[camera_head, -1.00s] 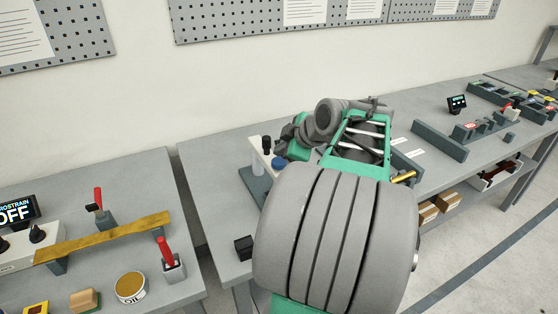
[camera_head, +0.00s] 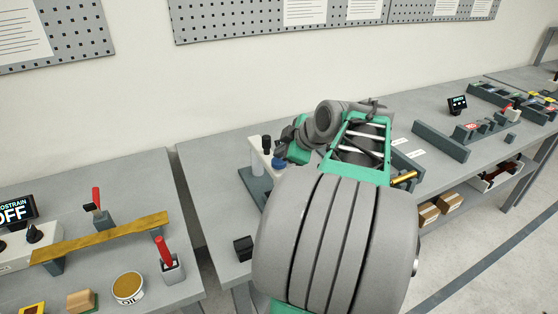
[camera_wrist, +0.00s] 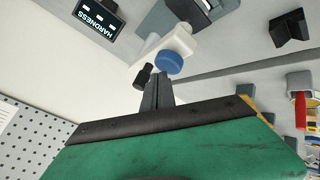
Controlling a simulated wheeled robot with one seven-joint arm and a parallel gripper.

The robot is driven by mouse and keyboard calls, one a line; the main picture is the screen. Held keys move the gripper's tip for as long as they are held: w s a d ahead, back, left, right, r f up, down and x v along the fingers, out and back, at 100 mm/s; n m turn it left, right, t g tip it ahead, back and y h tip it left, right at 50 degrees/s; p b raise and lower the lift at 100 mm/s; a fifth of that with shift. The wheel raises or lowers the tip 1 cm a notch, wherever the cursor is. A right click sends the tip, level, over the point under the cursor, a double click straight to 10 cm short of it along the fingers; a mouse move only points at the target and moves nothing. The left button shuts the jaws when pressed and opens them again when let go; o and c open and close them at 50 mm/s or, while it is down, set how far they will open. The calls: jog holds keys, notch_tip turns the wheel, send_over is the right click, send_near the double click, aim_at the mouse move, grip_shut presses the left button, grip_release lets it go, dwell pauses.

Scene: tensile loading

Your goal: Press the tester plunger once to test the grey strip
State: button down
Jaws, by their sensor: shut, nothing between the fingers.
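The tester is a white body (camera_head: 256,150) on a dark base (camera_head: 251,184), with a black knob (camera_head: 266,144) on top. In the wrist view its white arm (camera_wrist: 178,42) carries a round blue cap (camera_wrist: 168,63), and the black knob (camera_wrist: 142,77) is beside it. Which part is the plunger is not certain. My gripper (camera_wrist: 158,82) is shut and empty, its fingertips close to the blue cap and black knob; contact cannot be told. In the head view my gripper (camera_head: 281,151) is beside the tester, partly hiding it. I cannot make out the grey strip.
A display reading HARDNESS (camera_wrist: 97,22) stands near the tester. A small black block (camera_head: 243,248) sits at the bench's front edge. The left bench holds a brass-coloured bar (camera_head: 100,238), red-handled clamps and an oil tin (camera_head: 128,287). A pegboard wall is behind.

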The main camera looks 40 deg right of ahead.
jog(key=shift+f+b, duration=0.75)
jog(key=shift+f, duration=0.1)
dwell(0.5)
jog(key=shift+r+p, duration=0.75)
jog(key=shift+r, duration=0.55)
jog(key=shift+r+p, duration=1.6)
jog(key=shift+r, duration=0.95)
